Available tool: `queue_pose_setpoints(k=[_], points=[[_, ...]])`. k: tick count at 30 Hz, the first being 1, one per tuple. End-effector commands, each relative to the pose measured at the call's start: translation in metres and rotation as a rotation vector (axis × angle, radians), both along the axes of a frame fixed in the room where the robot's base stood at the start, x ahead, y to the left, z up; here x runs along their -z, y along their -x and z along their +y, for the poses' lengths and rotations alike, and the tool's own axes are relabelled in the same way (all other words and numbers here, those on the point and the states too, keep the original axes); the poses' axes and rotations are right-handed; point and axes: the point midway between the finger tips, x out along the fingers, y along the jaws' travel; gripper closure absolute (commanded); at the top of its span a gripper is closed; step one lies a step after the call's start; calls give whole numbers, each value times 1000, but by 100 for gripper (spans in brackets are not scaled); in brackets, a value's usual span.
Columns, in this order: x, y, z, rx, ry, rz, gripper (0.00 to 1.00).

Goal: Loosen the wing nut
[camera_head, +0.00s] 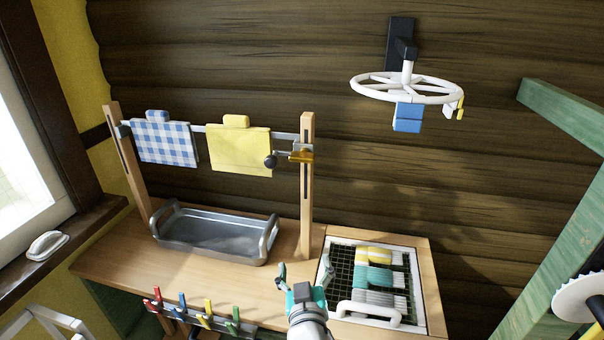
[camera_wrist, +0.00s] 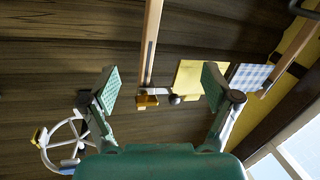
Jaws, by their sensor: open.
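A brass-coloured piece that looks like the wing nut (camera_head: 302,157) sits on a grey clamp at the right wooden post (camera_head: 307,190), where the rail ends. A dark round knob (camera_head: 270,161) is just left of it. The brass piece also shows in the wrist view (camera_wrist: 147,101), in the gap between my fingers and farther off. My gripper (camera_head: 306,271) is open and empty above the front of the wooden counter, lower than the brass piece and apart from it. Its two green-padded fingers are spread wide in the wrist view (camera_wrist: 160,86).
A blue checked cloth (camera_head: 164,142) and a yellow cloth (camera_head: 238,150) hang from the rail. A metal tray (camera_head: 210,243) stands below them. A white-framed rack (camera_head: 335,256) holds folded cloths at right. A white wheel (camera_head: 376,88) hangs on the wall. Coloured pegs (camera_head: 208,308) line the counter's front.

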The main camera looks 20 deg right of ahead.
Motion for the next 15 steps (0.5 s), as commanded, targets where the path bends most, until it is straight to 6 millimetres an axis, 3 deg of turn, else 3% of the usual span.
queue_pose_setpoints(k=[1,6,12,15], points=[[-20,-12,3,21,-11,-22,12],[-77,-39,7,105,-53,-69,12],[-140,-57,10,200,-119,-121,12],[-162,-60,11,235,-148,-138,12]])
